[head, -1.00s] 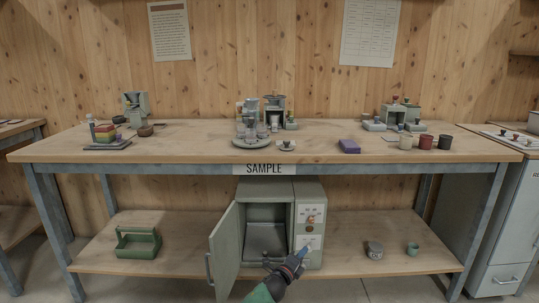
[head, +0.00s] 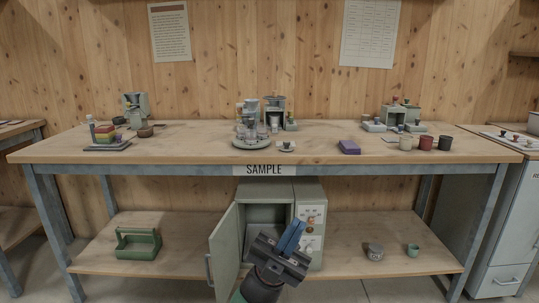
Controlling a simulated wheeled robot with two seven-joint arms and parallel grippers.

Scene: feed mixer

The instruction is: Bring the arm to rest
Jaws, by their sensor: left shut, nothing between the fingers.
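My left gripper (head: 289,241) shows at the bottom middle of the head view, with dark jaws and a blue part. It is shut and empty. It stands in front of the lower right part of the grey-green feed mixer cabinet (head: 312,190) and covers part of its opening and panel. The cabinet's door (head: 224,250) stands open to the left. The control panel (head: 312,218) on its right side is partly covered. My right gripper is not in view.
The cabinet stands on the lower shelf (head: 350,250) of a wooden workbench (head: 200,150). The bench top holds several small items.

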